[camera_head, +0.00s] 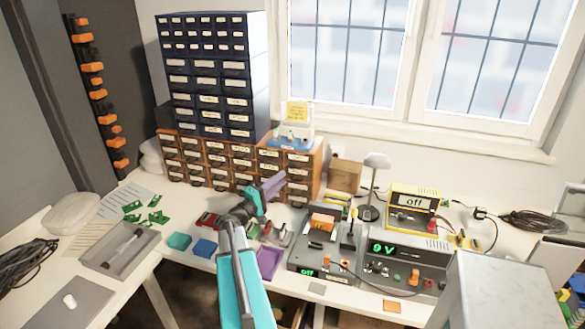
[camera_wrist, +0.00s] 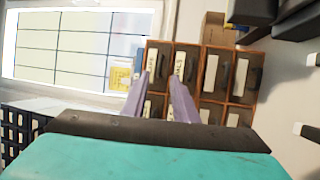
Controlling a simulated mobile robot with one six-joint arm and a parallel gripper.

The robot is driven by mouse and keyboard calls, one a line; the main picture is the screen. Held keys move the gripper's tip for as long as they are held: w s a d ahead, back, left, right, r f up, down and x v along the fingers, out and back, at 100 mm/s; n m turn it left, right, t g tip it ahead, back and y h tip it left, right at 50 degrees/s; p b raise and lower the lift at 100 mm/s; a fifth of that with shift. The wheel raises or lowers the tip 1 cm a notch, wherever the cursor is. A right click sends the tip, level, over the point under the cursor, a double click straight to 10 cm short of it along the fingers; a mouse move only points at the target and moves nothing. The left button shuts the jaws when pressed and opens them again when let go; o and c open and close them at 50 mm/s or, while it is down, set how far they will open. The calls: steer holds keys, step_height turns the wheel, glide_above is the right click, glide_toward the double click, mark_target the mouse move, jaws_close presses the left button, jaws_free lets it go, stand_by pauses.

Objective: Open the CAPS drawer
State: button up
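An orange-brown wooden drawer cabinet (camera_head: 212,163) stands against the back wall, with dark drawer fronts and pale labels. A second section (camera_head: 297,164) adjoins its right side. The labels are too small or blurred for me to tell which is CAPS. My gripper (camera_head: 276,184) is in front of the cabinet's right part. In the wrist view its two purple fingers (camera_wrist: 160,82) are apart, with nothing held between them. The fingertips overlap the upper-left drawers (camera_wrist: 180,62) there, and a partly readable label shows by the right finger. I cannot tell whether they touch.
A tall dark-blue drawer tower (camera_head: 209,85) stands on the wooden cabinet. A soldering station (camera_head: 325,240), power supply (camera_head: 405,262) and magnifier lamp (camera_head: 373,190) occupy the right bench. Small coloured bins (camera_head: 204,248) lie near the front edge. A cardboard box (camera_head: 344,175) is right of the cabinet.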

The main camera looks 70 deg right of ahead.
steer(key=p, duration=0.3)
glide_toward(303, 153)
steer(key=d+f, duration=0.1)
steer(key=d, duration=0.1)
steer(key=s+d+f, duration=0.1)
steer(key=d+f, duration=0.1)
steer(key=shift+d+f, duration=0.2)
jaws_close()
stand_by(1.1)
